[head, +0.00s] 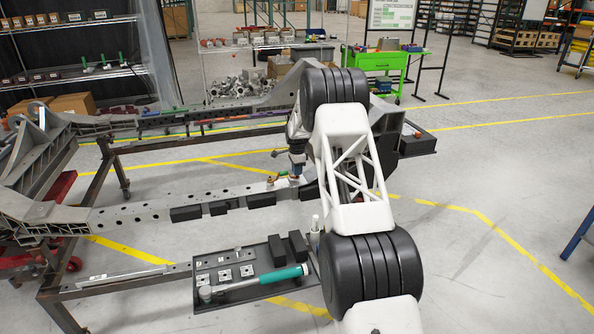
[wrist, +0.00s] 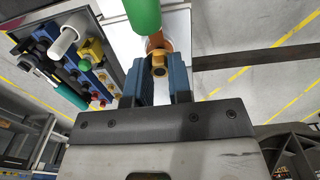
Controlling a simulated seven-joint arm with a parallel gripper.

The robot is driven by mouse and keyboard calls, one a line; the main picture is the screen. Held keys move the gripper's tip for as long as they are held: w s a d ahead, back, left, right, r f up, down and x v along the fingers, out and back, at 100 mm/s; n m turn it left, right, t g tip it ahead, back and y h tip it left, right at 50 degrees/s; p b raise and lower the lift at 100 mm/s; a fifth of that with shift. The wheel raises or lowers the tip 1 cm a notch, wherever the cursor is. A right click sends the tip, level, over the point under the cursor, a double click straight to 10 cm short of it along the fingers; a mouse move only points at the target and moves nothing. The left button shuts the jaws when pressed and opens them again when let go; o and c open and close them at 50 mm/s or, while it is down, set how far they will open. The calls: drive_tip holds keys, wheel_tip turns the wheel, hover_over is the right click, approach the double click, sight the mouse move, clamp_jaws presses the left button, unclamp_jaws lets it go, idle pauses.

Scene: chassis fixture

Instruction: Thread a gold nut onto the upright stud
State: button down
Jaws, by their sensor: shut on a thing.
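My gripper (wrist: 160,76) has blue fingers shut on a gold nut (wrist: 159,66), which sits between the fingertips in the wrist view. In the head view my gripper (head: 296,174) points down close above the chassis rail (head: 150,212); the nut is too small to make out there. Just beyond the nut in the wrist view are an orange-brown round part and a green cylinder (wrist: 143,14). I cannot pick out the upright stud for certain, nor tell whether the nut touches it. A small gold and green piece (head: 270,183) stands on the rail left of my gripper.
A dark tray (head: 258,293) in front of the rail holds small square plates and a teal-handled tool (head: 260,282). Black blocks (head: 186,213) line the rail's near side. In the wrist view, a yellow block (wrist: 92,50) and other parts lie upper left.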

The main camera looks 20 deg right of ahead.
drive_tip(key=shift+f+n, duration=0.15)
drive_tip(key=shift+n, duration=0.15)
drive_tip(key=n, duration=0.5)
drive_tip(key=shift+f, duration=0.1)
drive_tip(key=n, duration=0.4)
drive_tip(key=shift+s+f+n, duration=0.1)
drive_tip(key=shift+n, duration=0.3)
drive_tip(key=m, duration=0.6)
drive_tip(key=shift+f, duration=0.15)
drive_tip(key=m, duration=0.6)
drive_tip(key=shift+f+m, duration=0.15)
drive_tip(key=shift+m, duration=1.35)
